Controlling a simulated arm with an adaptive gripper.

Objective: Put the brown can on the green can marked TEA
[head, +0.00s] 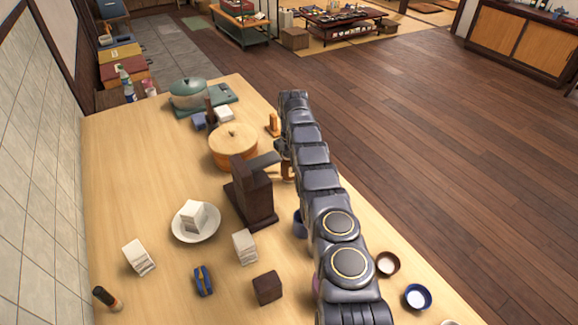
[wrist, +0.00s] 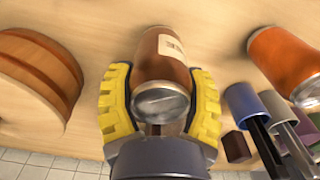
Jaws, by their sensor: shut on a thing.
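In the wrist view my gripper (wrist: 160,76) has its yellow fingers closed around the brown can (wrist: 170,60). The can has a pale label and its silvery end faces the camera. I cannot tell whether it touches the table. In the head view my arm hides most of the gripper, and a small brown-orange part, probably the can (head: 287,171), shows at the arm's left edge. An orange can (wrist: 288,62) stands apart to the right in the wrist view. I see no green can marked TEA in either view; the arm may hide it.
A round wooden tub (head: 233,145) and a dark wooden stand (head: 252,195) are close by. A green pot (head: 188,93) is at the far end. A white plate (head: 196,222), white boxes and a dark block (head: 267,288) lie nearer. The table's left side has bare room.

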